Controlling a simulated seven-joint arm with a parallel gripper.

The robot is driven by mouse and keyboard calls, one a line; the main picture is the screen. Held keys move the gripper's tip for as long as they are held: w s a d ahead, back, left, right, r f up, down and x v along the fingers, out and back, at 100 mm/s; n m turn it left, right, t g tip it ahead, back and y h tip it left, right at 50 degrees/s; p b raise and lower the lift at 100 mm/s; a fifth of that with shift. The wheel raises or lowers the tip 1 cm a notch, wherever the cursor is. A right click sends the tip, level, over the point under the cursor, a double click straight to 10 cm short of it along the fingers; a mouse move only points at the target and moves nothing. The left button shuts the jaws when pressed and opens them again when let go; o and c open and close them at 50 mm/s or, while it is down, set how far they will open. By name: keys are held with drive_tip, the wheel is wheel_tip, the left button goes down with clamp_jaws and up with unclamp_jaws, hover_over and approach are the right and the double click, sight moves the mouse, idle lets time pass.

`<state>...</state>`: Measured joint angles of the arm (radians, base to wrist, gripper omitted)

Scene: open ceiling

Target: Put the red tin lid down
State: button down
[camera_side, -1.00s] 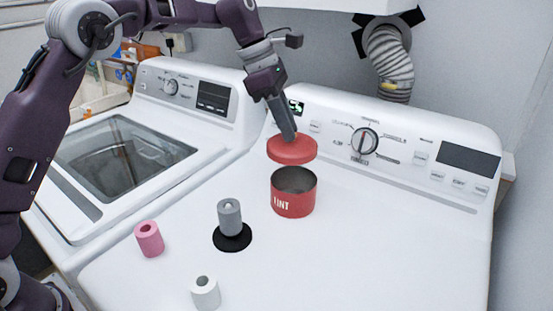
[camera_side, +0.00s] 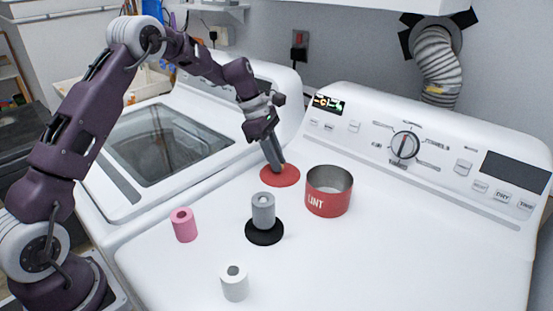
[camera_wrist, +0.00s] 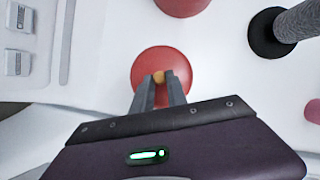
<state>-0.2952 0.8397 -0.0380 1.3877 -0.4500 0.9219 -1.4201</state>
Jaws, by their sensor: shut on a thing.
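The red tin lid (camera_side: 281,179) is a round flat disc, level, to the left of the red tin (camera_side: 327,201) marked LINT, which stands open on the white machine top. My gripper (camera_side: 276,166) is over the lid, shut on its small knob. In the wrist view, the lid (camera_wrist: 160,60) is below my fingertips (camera_wrist: 159,84), with its tan knob between them. The lid is at or very near the machine top; I cannot tell if it touches. Part of the tin (camera_wrist: 182,5) shows at the top edge of the wrist view.
A grey cylinder (camera_side: 263,211) stands on a black disc (camera_side: 264,233) in front of the lid. A pink roll (camera_side: 184,225) is at left and a white roll (camera_side: 235,285) nearer the front. The control panel (camera_side: 430,160) rises behind. The right of the top is clear.

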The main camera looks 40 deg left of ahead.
drive_tip(key=shift+f, duration=0.1)
drive_tip(key=c, duration=1.3)
unclamp_jaws()
drive_tip(key=v, duration=1.2)
drive_tip(key=s+d+r+m, duration=0.3)
drive_tip(key=s+r, duration=0.2)
drive_tip(key=s+d+r+m+t+y, duration=0.1)
drive_tip(key=s+d+r+m, duration=0.1)
drive_tip(key=s+r+m, duration=0.3)
drive_tip(key=s+d+m+y, duration=0.1)
drive_tip(key=s+d+m, duration=0.15)
drive_tip(key=s, duration=0.35)
drive_tip(key=s+f+m+t, duration=0.1)
drive_tip(key=s+m, duration=0.3)
drive_tip(key=s, duration=0.2)
drive_tip(key=s+d+f+m+t+y, duration=0.1)
drive_tip(key=s+f+m, duration=0.1)
drive_tip(key=s+m, duration=0.2)
drive_tip(key=s+d+f+m+t+y, duration=0.1)
drive_tip(key=s+m, duration=0.3)
drive_tip(key=s, duration=0.5)
drive_tip(key=shift+s+d+f, duration=0.1)
drive_tip(key=shift+s+f, duration=0.1)
drive_tip(key=shift+f, duration=0.15)
